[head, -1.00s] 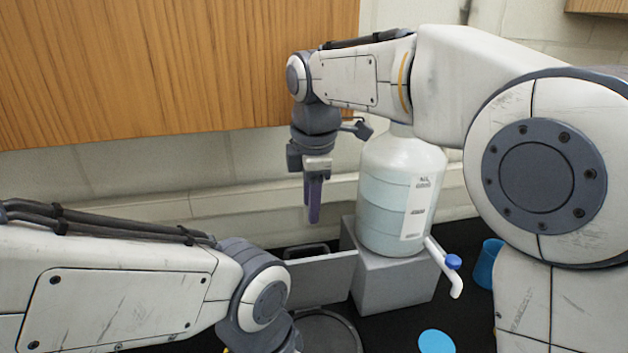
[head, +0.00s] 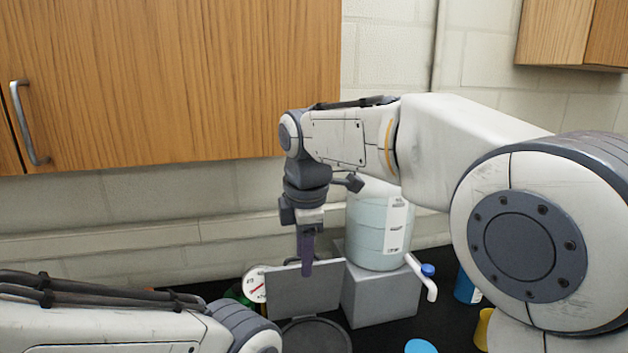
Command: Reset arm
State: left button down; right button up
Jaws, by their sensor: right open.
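My right arm reaches in from the right, and its gripper (head: 306,262) hangs pointing down with purple-grey fingers. It is in front of the grey upright panel (head: 325,293) and left of the big bottle. The fingers are seen edge-on, and nothing shows between them. My left arm crosses the lower left corner; its gripper is below the picture edge.
A large bottle (head: 372,232) with a spigot (head: 427,278) stands on a grey block (head: 385,297). A round dial (head: 255,284), a dark round pan (head: 316,338), a blue cup (head: 467,287), a yellow cup (head: 483,328) and a blue disc (head: 420,346) are on the black counter. Wooden cabinets (head: 180,90) hang above.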

pick_arm(q)
notch_tip(320, 180, down, 9)
jog(key=b, duration=0.8)
jog(key=shift+s+r+b, duration=0.2)
jog(key=shift+s+b, duration=0.1)
jog(key=shift+s, duration=0.05)
pick_arm(e)
jog(key=s+d+f+m, duration=0.2)
jog(key=s+f+m, duration=0.2)
jog(key=s+f, duration=0.3)
jog(key=s+d+f+m+g, duration=0.1)
jog(key=s+d+f+m, duration=0.1)
jog(key=s+f+m, duration=0.3)
jog(key=s+d+f+m+g, duration=0.1)
jog(key=s+f+m, duration=0.3)
jog(key=s+f, duration=0.6)
jog(key=s+d, duration=0.1)
jog(key=s, duration=0.3)
jog(key=shift+s+d+f+y, duration=0.25)
jog(key=shift+f+y, duration=0.05)
